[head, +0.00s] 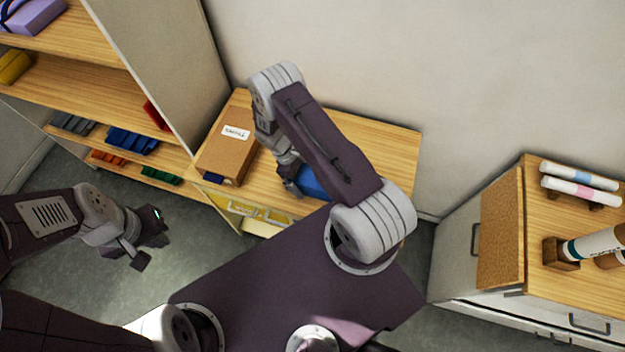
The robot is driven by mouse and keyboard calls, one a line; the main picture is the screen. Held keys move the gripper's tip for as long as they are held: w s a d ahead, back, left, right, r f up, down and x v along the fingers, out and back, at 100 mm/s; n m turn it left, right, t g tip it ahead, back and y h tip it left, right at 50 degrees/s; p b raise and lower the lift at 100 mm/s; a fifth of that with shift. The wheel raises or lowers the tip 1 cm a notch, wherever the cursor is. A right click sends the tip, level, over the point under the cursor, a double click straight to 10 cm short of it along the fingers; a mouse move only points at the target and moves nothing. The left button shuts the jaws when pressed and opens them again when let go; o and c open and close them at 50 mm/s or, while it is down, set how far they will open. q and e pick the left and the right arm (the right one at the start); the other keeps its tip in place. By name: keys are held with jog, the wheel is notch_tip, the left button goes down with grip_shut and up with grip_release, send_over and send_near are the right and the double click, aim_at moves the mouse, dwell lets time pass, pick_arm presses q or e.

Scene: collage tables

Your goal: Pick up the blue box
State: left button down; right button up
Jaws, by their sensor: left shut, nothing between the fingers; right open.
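The blue box (314,184) lies on the wooden table (390,152) by the wall. My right arm covers much of it, so only part of its blue side shows. My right gripper (291,187) points down at the left end of the blue box, close beside it. It is open; whether a finger touches the box is hidden. My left gripper (149,243) is shut and empty, over the grey floor to the left of the table.
A brown box (229,155) with a white label stands on the table's left part. A shelf unit (75,84) with coloured items stands at the left. A cabinet (560,290) with rolled tubes stands at the right. The table's right part is clear.

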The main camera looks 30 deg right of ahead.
aim_at(305, 174)
jog(key=shift+f, duration=0.1)
jog(key=c, duration=1.5)
jog(key=shift+o, duration=0.2)
jog(key=shift+r, duration=0.2)
jog(key=shift+r+b, duration=0.4)
jog(key=shift+r, duration=0.15)
notch_tip(305, 174, up, 3)
jog(key=shift+s+f+b, duration=0.1)
jog(key=shift+s+b, duration=0.05)
jog(key=shift+b, duration=0.3)
jog(key=s+d+r+b, duration=0.2)
jog(key=s+r, duration=0.4)
jog(key=s, duration=0.5)
jog(key=shift+d+r+b, duration=0.4)
jog(key=shift+b, duration=0.05)
